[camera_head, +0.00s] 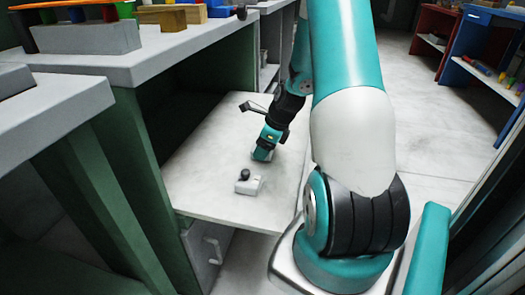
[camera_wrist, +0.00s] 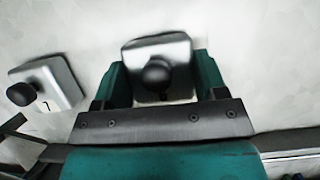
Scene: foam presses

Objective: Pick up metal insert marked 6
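In the wrist view a grey metal insert (camera_wrist: 179,53) with a round black knob stands between the two teal fingers of my gripper (camera_wrist: 162,78). The fingers flank its sides closely; I cannot tell whether they press on it. No number is readable on it, as the knob and gripper hide part of its top. In the head view my gripper (camera_head: 262,154) is low at the pale shelf, and the insert there is hidden by it. A second insert (camera_wrist: 65,82) with a black knob lies to the left, its mark looking like 7 or 1; it also shows in the head view (camera_head: 250,186).
The pale shelf (camera_head: 205,180) has free room around the inserts. A green cabinet wall (camera_head: 165,130) and grey worktops (camera_head: 85,68) stand at the left, with blocks on top. Red and blue shelving (camera_head: 455,45) stands at the far right.

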